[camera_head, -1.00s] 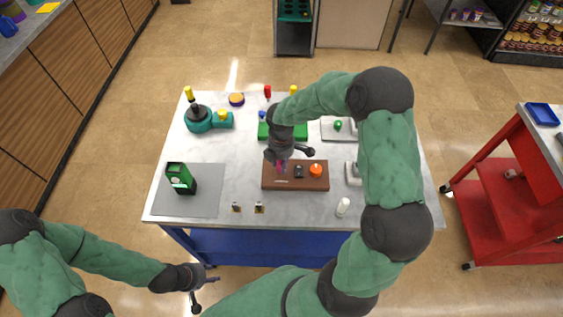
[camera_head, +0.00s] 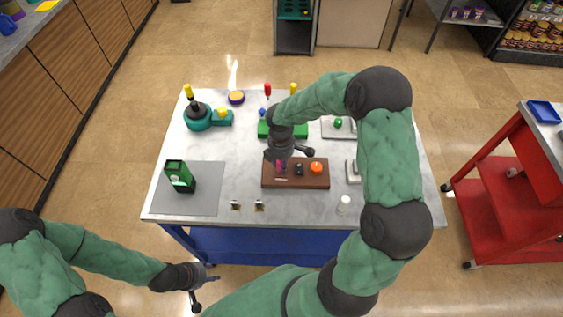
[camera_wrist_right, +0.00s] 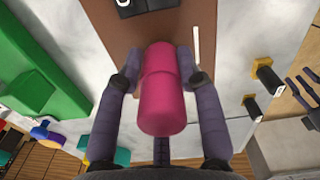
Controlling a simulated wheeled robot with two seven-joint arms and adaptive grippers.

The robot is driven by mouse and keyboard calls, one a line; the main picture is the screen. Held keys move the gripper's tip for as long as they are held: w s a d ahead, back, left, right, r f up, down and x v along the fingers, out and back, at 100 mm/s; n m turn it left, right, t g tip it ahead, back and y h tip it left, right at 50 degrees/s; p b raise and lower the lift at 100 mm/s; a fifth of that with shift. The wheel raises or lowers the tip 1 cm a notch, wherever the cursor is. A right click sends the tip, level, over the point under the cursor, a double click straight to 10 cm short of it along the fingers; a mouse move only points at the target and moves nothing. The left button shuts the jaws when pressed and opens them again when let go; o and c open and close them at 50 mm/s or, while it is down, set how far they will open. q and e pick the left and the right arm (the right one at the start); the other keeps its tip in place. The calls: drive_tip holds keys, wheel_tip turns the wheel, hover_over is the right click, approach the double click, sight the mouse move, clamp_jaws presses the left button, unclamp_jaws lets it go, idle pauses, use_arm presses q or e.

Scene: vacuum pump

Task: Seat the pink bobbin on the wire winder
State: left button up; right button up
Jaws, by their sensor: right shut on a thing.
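The pink bobbin (camera_wrist_right: 162,95) is between the two fingers of my right gripper (camera_wrist_right: 160,80), which is shut on it. In the head view the bobbin (camera_head: 281,166) shows as a small pink patch at the left part of a brown board (camera_head: 296,185). This board carries a black block (camera_head: 299,169) and an orange knob (camera_head: 316,167), and appears to be the wire winder. I cannot tell whether the bobbin touches the board. My left gripper (camera_head: 204,289) is empty, fingers apart, in front of the table's near edge.
A green block (camera_head: 289,131) stands behind the board. A green and black device (camera_head: 179,176) stands on a grey mat (camera_head: 205,205) at left. A teal pump-like unit (camera_head: 198,117) is at back left.

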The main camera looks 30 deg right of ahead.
drive_tip(key=shift+f, duration=0.35)
idle(0.4)
drive_tip(key=o, duration=1.1)
drive_tip(key=shift+r+p, duration=3.45)
drive_tip(key=shift+r, duration=1.1)
